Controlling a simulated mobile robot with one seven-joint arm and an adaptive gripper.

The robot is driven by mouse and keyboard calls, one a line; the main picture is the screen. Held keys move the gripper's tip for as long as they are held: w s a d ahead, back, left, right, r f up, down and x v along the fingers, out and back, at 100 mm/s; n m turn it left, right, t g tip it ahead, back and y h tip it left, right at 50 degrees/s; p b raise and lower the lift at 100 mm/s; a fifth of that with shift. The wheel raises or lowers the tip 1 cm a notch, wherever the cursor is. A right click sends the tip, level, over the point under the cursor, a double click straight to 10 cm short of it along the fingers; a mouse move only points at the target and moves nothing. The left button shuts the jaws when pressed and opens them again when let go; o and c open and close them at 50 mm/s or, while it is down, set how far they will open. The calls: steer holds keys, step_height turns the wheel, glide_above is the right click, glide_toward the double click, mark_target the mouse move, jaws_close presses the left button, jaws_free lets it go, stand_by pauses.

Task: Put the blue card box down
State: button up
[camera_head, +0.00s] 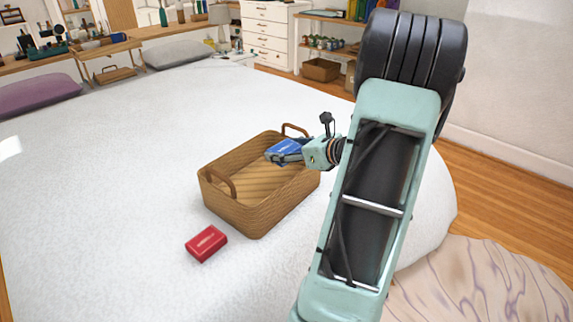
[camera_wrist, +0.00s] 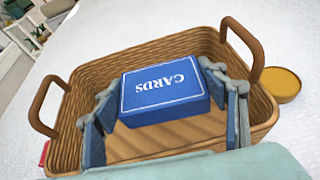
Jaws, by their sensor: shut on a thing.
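The blue card box (camera_head: 280,152) is held by my gripper (camera_head: 284,152) over the far right part of a wicker basket (camera_head: 232,213). In the wrist view, the blue box (camera_wrist: 165,93) shows the white word CARDS and sits between the two fingers of my gripper (camera_wrist: 160,98). The basket (camera_wrist: 185,42) surrounds it in that view, with its floor showing below the box. I cannot tell how far the box is above the basket floor.
The basket stands on a white bed (camera_head: 110,170). A red box (camera_head: 206,243) lies on the bed in front of the basket. A round yellow thing (camera_wrist: 282,84) is beside the basket in the wrist view. The bed's left side is clear.

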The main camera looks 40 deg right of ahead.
mark_target(287, 152)
steer(key=d+f, duration=0.1)
steer(key=w+f, duration=0.1)
steer(key=shift+w+d+f, duration=0.1)
steer(key=shift+d+f, duration=0.2)
steer(key=shift+d, duration=0.1)
step_height(287, 152, down, 3)
steer(key=shift+w+d+f+b, duration=0.1)
steer(key=shift+d+f+b, duration=0.1)
steer(key=shift+b, duration=0.4)
steer(key=shift+a, duration=0.1)
